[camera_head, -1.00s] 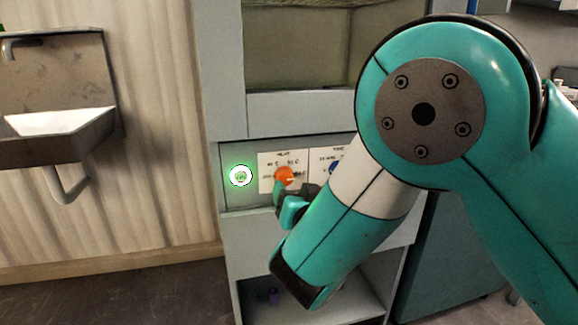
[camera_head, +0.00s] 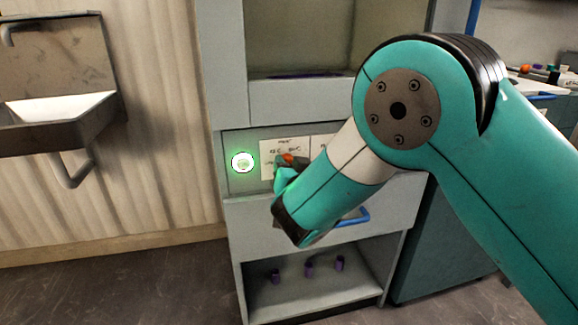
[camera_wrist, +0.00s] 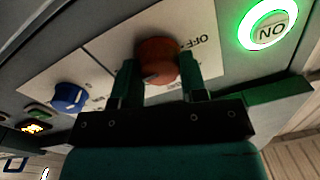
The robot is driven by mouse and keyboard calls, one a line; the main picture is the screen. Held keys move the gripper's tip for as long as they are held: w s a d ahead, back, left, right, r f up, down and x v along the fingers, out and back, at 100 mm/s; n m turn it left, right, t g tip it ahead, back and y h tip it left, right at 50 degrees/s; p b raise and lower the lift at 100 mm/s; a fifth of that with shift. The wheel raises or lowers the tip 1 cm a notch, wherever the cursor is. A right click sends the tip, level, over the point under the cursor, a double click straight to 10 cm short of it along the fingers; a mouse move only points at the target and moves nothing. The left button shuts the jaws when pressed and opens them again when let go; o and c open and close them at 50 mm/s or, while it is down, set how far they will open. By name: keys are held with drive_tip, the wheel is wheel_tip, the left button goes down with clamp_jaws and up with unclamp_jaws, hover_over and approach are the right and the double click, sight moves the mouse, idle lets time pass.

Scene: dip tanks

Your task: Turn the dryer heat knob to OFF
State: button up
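The heat knob is orange-red and round, on a white label plate. In the wrist view the knob (camera_wrist: 158,60) sits between the two dark green fingers of my gripper (camera_wrist: 160,78), one on each side. A pale pointer line shows on its lower left part, and the word OFF (camera_wrist: 196,44) is printed to its right. Contact on both sides cannot be made out. In the head view only part of the knob (camera_head: 288,158) shows above my gripper (camera_head: 281,167), and my arm hides much of the panel.
A green-lit ON button (camera_head: 243,162) is left of the knob; the wrist view shows it at upper right (camera_wrist: 268,28). A blue knob (camera_wrist: 69,97) is on the neighbouring plate. A blue handle (camera_head: 352,217) lies below the panel. Several purple pieces (camera_head: 309,266) stand in the lower shelf.

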drive_tip(key=shift+n, duration=0.3)
drive_tip(key=shift+s+a+f+n+h+p, duration=0.15)
drive_tip(key=shift+n+p, duration=2)
drive_tip(key=shift+n, duration=3.6)
drive_tip(key=shift+w+d+f+n+h+p, duration=0.2)
drive_tip(key=shift+n+p, duration=2)
drive_tip(key=shift+n, duration=3.6)
drive_tip(key=shift+s+a+f+n+h+p, duration=0.2)
drive_tip(key=shift+n+p, duration=1.95)
drive_tip(key=shift+n, duration=3.6)
drive_tip(key=o, duration=0.9)
drive_tip(key=shift+r, duration=0.1)
